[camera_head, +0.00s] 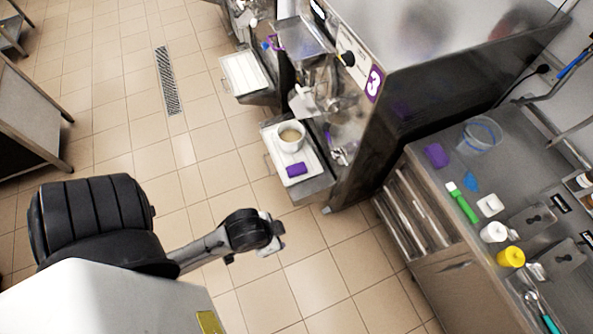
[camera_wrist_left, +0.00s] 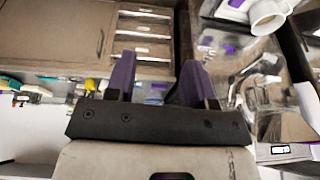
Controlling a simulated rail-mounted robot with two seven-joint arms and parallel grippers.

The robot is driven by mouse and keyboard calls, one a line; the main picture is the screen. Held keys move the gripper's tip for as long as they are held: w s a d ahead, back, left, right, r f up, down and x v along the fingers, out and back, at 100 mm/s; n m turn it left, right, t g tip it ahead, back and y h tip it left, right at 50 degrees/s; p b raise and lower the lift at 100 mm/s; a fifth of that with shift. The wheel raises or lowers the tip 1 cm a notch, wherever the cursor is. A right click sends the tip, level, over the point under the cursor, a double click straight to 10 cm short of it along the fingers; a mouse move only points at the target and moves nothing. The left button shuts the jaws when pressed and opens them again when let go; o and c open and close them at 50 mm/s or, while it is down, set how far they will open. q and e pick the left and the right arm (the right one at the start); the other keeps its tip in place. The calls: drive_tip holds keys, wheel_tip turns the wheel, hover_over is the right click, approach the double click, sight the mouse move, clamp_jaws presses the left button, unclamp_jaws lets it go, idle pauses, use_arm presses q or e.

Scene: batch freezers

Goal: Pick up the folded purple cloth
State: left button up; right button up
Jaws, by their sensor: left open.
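A small folded purple cloth (camera_head: 296,169) lies on a white tray (camera_head: 309,158) at the front of the machine marked 3, beside a white cup (camera_head: 291,137). A second purple cloth-like piece (camera_head: 436,155) lies on the steel counter at the right. My left gripper (camera_head: 278,236) is over the tiled floor, in front of the tray and apart from both purple pieces. In the left wrist view its two purple fingers (camera_wrist_left: 157,82) are spread with nothing between them. The cup (camera_wrist_left: 268,12) shows at the top right there. My right gripper is not in view.
Another white tray (camera_head: 244,72) is farther back. The floor around my gripper is clear.

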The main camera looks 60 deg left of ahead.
use_arm(q)
drive_tip(key=o, duration=1)
drive_tip(key=shift+d, duration=0.2)
drive_tip(key=shift+c, duration=0.2)
